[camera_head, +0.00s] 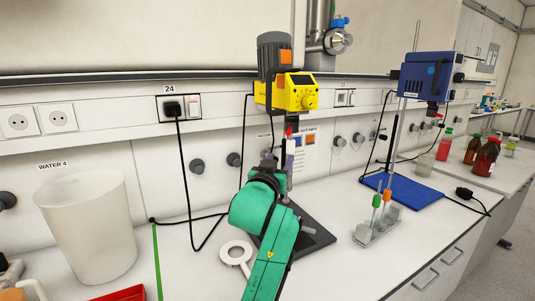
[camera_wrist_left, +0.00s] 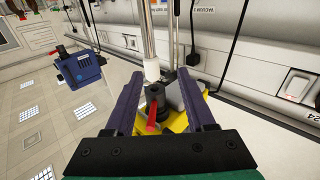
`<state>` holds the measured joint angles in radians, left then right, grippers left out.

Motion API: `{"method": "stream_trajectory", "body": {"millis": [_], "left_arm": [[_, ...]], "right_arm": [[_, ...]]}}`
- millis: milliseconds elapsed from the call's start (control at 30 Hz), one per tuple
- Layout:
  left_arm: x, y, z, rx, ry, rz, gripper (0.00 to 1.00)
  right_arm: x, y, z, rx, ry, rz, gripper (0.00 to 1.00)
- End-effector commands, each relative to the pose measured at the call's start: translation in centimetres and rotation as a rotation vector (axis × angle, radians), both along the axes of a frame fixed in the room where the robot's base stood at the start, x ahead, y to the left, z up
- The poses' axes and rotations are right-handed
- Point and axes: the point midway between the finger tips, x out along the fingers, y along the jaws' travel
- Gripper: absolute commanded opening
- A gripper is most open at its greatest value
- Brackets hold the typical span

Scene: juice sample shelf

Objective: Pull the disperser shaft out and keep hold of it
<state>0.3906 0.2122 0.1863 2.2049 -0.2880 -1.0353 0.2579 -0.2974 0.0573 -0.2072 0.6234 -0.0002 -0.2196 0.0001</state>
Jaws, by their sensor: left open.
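The disperser's yellow drive (camera_head: 290,95) hangs on its stand at the middle of the head view, with a black coupling and red lever (camera_head: 288,131) beneath it. The wrist view is upside down and shows the coupling with its red lever (camera_wrist_left: 152,116). From it runs the metal disperser shaft (camera_wrist_left: 149,40) with a white collar. My left gripper (camera_head: 289,147) is just below the coupling, its dark purple fingers (camera_wrist_left: 158,74) open on either side of the shaft line. I cannot tell whether they touch it. My wrist hides much of the shaft in the head view.
A dark stand base (camera_head: 310,238) lies under the disperser. A small rack (camera_head: 376,228) with orange and green tools stands to the right, before a blue mixer (camera_head: 428,76) on its stand. A translucent bin (camera_head: 88,225) stands left. A white ring (camera_head: 236,254) lies in front.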

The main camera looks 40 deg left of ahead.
Motion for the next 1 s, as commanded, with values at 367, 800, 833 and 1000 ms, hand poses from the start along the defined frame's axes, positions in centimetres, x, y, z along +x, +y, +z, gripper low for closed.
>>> {"method": "stream_trajectory", "body": {"millis": [367, 800, 833, 1000], "left_arm": [[4.2, 2.2, 0.4, 0.001, 0.002, -0.001, 0.55], [7.9, 4.2, 0.6, 0.001, -0.001, -0.002, 0.55], [7.9, 4.2, 0.5, 0.001, -0.001, -0.002, 0.55], [7.9, 4.2, 0.5, 0.0, 0.0, -0.002, 0.36]], "right_arm": [[-0.6, -3.2, 0.7, -0.044, 0.01, -0.002, 0.5], [-0.4, -1.0, 1.7, -0.014, 0.007, -0.001, 0.5], [-0.4, -1.0, 1.7, -0.014, 0.007, -0.001, 0.5], [-0.4, -1.4, 1.8, -0.019, 0.007, 0.0, 0.5]]}}
